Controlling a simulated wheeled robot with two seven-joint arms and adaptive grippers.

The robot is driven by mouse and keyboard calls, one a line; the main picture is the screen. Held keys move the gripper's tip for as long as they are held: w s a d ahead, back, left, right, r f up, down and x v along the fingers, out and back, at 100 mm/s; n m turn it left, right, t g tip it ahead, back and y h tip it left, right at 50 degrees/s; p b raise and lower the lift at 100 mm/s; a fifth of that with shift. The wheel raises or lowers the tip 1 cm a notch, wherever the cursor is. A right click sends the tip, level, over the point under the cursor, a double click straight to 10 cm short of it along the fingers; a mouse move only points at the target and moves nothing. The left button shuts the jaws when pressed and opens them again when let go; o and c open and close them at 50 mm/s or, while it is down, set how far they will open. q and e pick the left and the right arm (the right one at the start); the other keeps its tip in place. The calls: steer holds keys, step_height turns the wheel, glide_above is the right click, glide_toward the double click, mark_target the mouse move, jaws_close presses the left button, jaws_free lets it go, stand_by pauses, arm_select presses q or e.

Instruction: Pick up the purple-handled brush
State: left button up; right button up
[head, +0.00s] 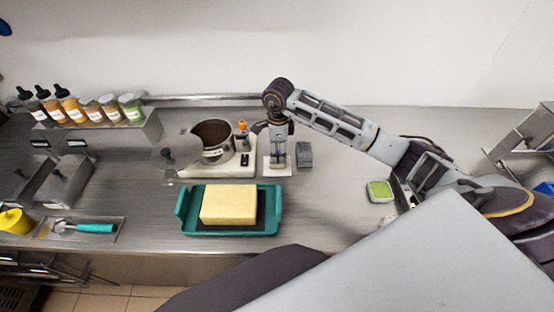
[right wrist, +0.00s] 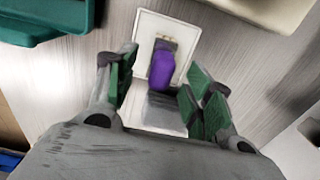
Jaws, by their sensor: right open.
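The purple-handled brush (right wrist: 162,66) stands between the fingers of my right gripper (right wrist: 158,90) in the right wrist view. It appears upright on a small white tray (right wrist: 143,20). In the head view my right gripper (head: 278,140) points down over the white tray (head: 268,172), and the purple handle shows just below it. The fingers are open, one on each side of the handle, with gaps visible. The brush's lower end is mostly hidden by the handle in the wrist view. My left gripper is not in view.
A grey block (head: 305,155) stands close right of the tray. A scale (head: 240,165) with a metal pot (head: 213,150) is close left. A teal tray (head: 186,222) with a yellow block (head: 229,204) lies in front. The counter right of the grey block is mostly clear.

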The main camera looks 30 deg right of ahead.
steer(key=shift+f, duration=0.1)
steer(key=shift+a+f+p, duration=0.15)
steer(key=shift+f+p, duration=0.5)
steer(key=shift+f, duration=0.5)
steer(key=shift+w+f+p, duration=0.1)
steer(key=shift+f+p, duration=0.2)
steer(key=shift+f, duration=1.05)
steer(key=c, duration=1.1)
